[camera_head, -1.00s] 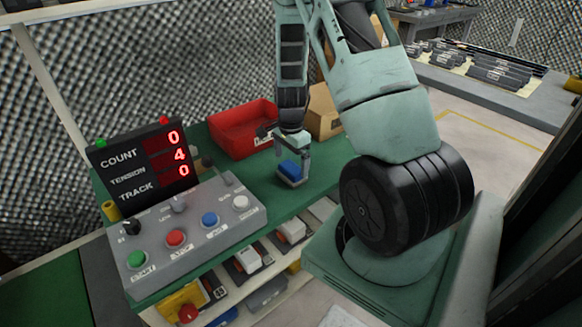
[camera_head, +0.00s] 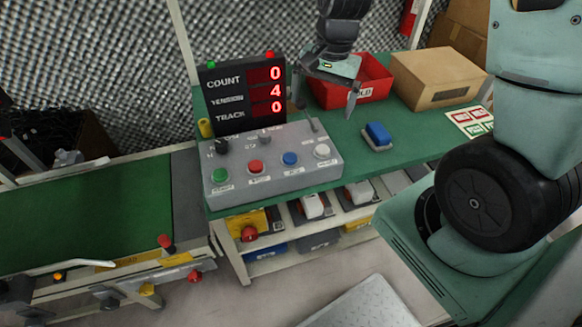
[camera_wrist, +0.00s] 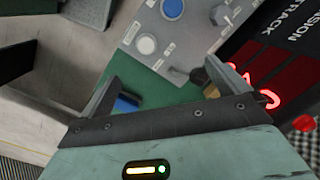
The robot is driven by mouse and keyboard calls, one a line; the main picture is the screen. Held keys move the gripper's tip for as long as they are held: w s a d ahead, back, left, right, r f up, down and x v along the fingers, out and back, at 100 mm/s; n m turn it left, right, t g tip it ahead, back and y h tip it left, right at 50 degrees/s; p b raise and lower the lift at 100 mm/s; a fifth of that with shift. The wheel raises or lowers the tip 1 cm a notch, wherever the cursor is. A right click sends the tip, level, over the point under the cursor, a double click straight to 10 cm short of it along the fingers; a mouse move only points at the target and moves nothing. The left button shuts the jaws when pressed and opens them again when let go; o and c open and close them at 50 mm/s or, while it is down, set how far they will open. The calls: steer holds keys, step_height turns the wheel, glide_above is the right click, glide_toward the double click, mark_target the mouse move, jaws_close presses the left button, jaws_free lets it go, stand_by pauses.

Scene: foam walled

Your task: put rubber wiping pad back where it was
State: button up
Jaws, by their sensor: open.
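The rubber wiping pad, a blue block on a pale base (camera_head: 378,135), lies flat on the green bench top (camera_head: 410,148), right of the grey button panel. My gripper (camera_head: 328,105) is open and empty. It hangs above and to the left of the pad, apart from it, in front of the red bin. In the wrist view the open fingers (camera_wrist: 162,88) show with nothing between them held. The blue pad (camera_wrist: 127,103) shows there beside the left finger, partly hidden by the gripper body.
The button panel (camera_head: 272,165) and lit count display (camera_head: 243,92) stand left of the pad. A red bin (camera_head: 375,80) and cardboard box (camera_head: 436,75) stand behind it. Red and green label cards (camera_head: 470,121) lie to the right. A shelf with tools is below.

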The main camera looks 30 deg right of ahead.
steer(key=s+a+r+n, duration=0.3)
steer(key=s+a+n, duration=0.6)
steer(key=a, duration=0.1)
steer(key=s+a+r+n, duration=0.3)
steer(key=s+a+n, duration=0.6)
steer(key=s+a, duration=0.1)
steer(key=shift+r+h, duration=0.3)
steer(key=shift+r, duration=0.1)
steer(key=shift+r, duration=0.1)
step_height(320, 180, up, 12)
steer(key=p, duration=1.2)
steer(key=shift+w, duration=0.1)
